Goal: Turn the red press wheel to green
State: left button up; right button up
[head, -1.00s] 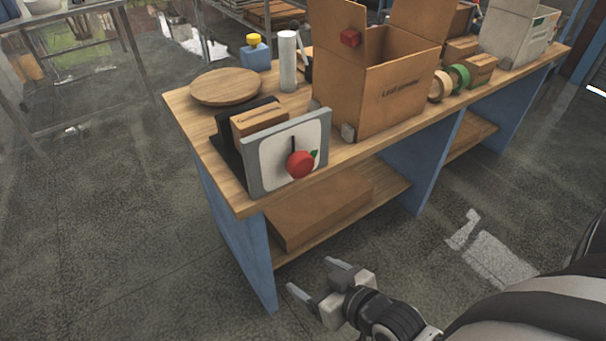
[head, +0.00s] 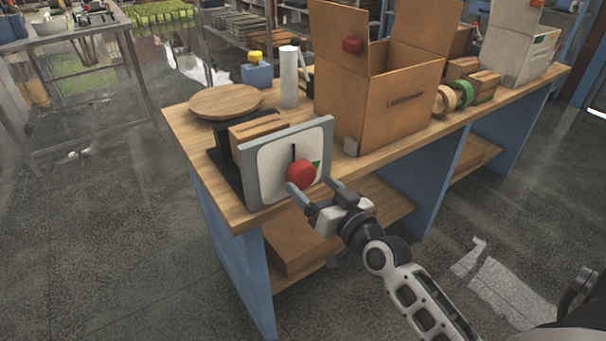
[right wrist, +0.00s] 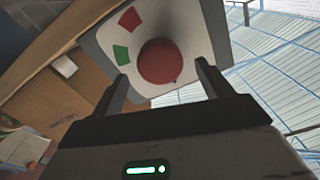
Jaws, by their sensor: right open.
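The red press wheel (head: 301,175) is a round knob on the pale front panel (head: 272,178) of the press, at the table's front left corner. A green mark (head: 316,165) shows at the wheel's upper right, and a dark line stands above it. My right gripper (head: 309,186) is open, with its fingertips close to the wheel. In the right wrist view the wheel (right wrist: 159,61) appears between the open fingers, beyond the palm; I cannot tell whether they touch it. A green patch (right wrist: 121,54) and a red patch (right wrist: 130,19) show on the panel there. My left gripper is not in view.
A small cardboard box (head: 258,132) sits behind the panel. A round wooden board (head: 225,101), a blue bottle (head: 256,72), a white cylinder (head: 289,76) and a large open carton (head: 405,105) stand on the wooden table. Floor in front is clear.

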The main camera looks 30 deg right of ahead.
aim_at(305, 179)
jog(key=shift+w+a, duration=0.2)
jog(key=shift+w, duration=2.1)
jog(key=c, duration=1)
